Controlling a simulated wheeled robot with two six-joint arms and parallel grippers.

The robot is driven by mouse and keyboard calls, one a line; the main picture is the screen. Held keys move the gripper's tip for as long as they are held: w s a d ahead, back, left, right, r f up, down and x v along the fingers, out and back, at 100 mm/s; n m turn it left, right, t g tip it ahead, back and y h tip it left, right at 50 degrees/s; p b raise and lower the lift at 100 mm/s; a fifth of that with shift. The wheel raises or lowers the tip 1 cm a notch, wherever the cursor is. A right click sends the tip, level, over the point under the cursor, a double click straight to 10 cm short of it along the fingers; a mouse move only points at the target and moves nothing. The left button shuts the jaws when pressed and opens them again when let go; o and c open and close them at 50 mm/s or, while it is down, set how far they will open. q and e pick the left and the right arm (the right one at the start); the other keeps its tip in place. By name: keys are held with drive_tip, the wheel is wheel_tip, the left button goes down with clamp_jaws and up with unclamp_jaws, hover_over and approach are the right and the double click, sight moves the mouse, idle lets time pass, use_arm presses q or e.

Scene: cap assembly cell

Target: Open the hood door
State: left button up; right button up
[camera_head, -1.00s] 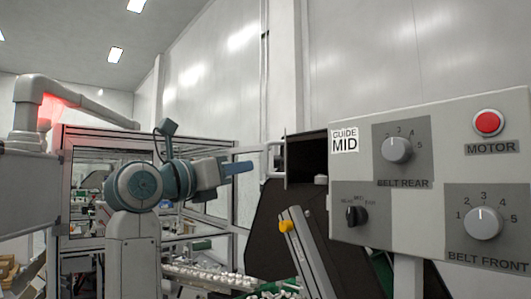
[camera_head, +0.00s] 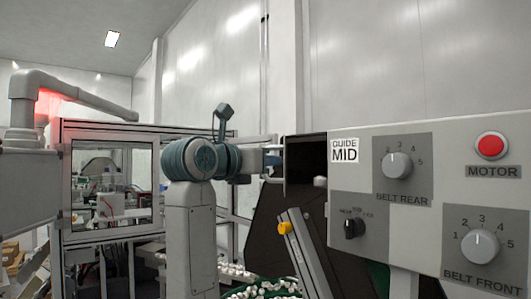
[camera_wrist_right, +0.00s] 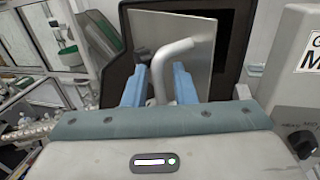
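The hood door (camera_wrist_right: 195,40) is a flat grey panel in front of the dark hood (camera_wrist_right: 242,30), seen in the wrist view. A pale bent bar handle (camera_wrist_right: 172,52) stands out from it. My right gripper (camera_wrist_right: 157,74) is open, with one blue finger on each side of the handle and visible gaps between. In the head view my right gripper (camera_head: 272,160) is beside the dark hood (camera_head: 305,182), its fingertips partly hidden around the handle. The door panel is seen nearly edge-on there. My left gripper is not in view.
A grey control panel (camera_head: 420,230) with knobs and a red motor button (camera_head: 490,146) stands close on the right. A slanted metal bar with a yellow knob (camera_head: 285,228) is below the hood. A framed glass enclosure (camera_head: 110,232) stands on the left.

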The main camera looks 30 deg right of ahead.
drive_tip(key=shift+w+d, duration=0.15)
clamp_jaws()
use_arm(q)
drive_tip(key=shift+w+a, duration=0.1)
